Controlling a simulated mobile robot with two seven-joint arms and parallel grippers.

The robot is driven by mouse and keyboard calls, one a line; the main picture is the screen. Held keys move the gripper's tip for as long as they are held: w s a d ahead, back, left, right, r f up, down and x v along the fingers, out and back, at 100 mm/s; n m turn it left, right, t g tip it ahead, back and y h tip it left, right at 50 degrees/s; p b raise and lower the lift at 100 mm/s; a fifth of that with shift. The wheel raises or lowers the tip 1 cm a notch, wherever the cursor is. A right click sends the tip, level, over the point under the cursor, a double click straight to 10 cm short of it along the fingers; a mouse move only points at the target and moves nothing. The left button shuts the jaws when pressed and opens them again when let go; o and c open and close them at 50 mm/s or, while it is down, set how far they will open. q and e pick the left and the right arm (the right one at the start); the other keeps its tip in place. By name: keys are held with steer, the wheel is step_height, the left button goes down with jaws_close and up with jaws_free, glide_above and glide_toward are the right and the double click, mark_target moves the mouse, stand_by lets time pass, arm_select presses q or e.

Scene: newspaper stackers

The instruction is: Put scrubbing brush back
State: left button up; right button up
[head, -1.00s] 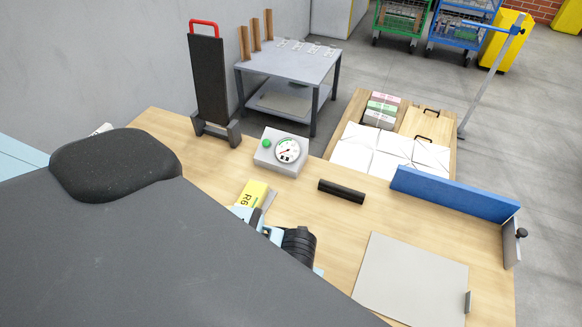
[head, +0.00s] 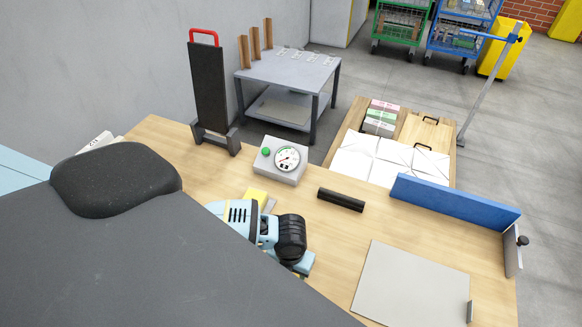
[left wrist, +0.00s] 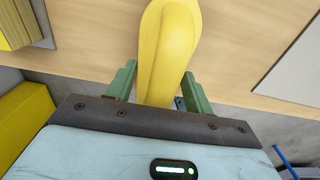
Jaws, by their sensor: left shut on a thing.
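A smooth yellow thing, apparently the scrubbing brush (left wrist: 168,45), fills the middle of the left wrist view. My left gripper (left wrist: 157,88) is shut on it between its green fingers. The brush stretches away from the fingers above the wooden surface. Its bristles do not show, and I cannot tell whether it touches the surface. In the head view my left wrist shows over the near part of the workbench (head: 330,235), beyond my dark body. My right gripper is not in view.
A black upright stand (head: 209,90) is at the back left. Bare wood lies between them.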

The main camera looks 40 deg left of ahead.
arm_select(q)
steer(key=shift+f, duration=0.15)
steer(key=o, duration=0.9)
steer(key=shift+o, duration=0.2)
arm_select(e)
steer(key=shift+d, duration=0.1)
arm_select(q)
step_height(320, 180, up, 11)
steer(key=shift+r+p, duration=0.1)
steer(key=shift+p, duration=0.6)
steer(key=shift+r, duration=0.55)
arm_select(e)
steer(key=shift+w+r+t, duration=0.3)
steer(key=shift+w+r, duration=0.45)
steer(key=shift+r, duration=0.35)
